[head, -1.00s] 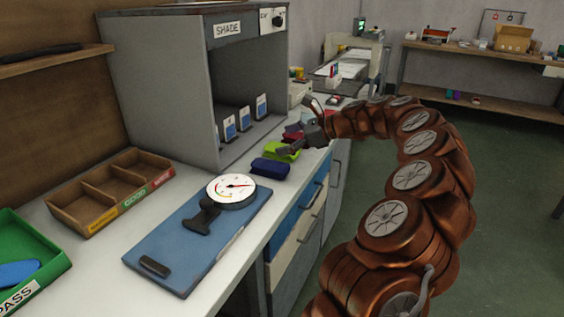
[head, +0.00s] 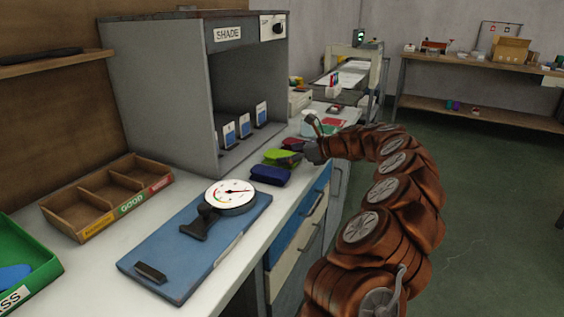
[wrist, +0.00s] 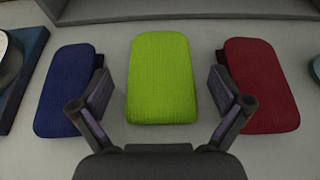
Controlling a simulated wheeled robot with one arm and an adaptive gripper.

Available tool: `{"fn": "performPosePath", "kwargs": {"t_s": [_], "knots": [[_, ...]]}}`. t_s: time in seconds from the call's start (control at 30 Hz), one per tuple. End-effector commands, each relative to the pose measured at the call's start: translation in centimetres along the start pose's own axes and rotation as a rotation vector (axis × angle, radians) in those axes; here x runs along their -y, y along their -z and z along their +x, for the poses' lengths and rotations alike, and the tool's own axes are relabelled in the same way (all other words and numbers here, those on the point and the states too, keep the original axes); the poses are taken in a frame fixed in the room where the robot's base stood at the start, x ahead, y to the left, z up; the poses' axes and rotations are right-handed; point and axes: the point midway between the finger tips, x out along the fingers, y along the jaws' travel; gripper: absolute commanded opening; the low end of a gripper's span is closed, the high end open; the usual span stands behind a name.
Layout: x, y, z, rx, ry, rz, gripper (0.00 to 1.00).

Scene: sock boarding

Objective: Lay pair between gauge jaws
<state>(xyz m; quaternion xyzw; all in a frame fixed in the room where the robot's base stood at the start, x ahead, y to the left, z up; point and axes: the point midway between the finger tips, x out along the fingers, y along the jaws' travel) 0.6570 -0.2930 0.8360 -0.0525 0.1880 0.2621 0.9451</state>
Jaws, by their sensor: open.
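A lime green sock pair (wrist: 160,78) lies flat on the counter between the open fingers of my gripper (wrist: 160,100) in the wrist view. The navy pair also shows in the head view (head: 270,175). The gauge is a blue board (head: 185,262) with a round white dial (head: 230,194) and a dark jaw part (head: 200,223), nearer me on the counter. No sock pair lies on it.
A brown sorting tray (head: 105,195) and a green tray (head: 35,270) stand on the left. The grey SHADE booth (head: 160,90) rises behind the socks and holds several blue-and-white cards. A shelf table (head: 480,105) stands far right, with open floor before it.

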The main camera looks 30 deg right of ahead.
Motion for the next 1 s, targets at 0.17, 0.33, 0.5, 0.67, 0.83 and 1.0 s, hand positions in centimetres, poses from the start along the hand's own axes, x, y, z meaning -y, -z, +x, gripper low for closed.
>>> {"fn": "performPosePath", "kwargs": {"t_s": [0.17,0.33,0.5,0.67,0.83,1.0], "knots": [[0.00,-0.02,0.84,0.000,0.001,0.000,1.00],[-0.01,-0.01,0.80,0.000,0.000,0.000,0.96],[-0.01,0.00,0.80,0.000,0.000,0.000,0.78],[-0.02,0.01,0.80,0.000,0.000,0.000,0.61],[-0.03,0.02,0.81,0.000,-0.001,0.000,0.44],[-0.03,0.02,0.80,0.000,-0.001,0.000,0.29]]}}
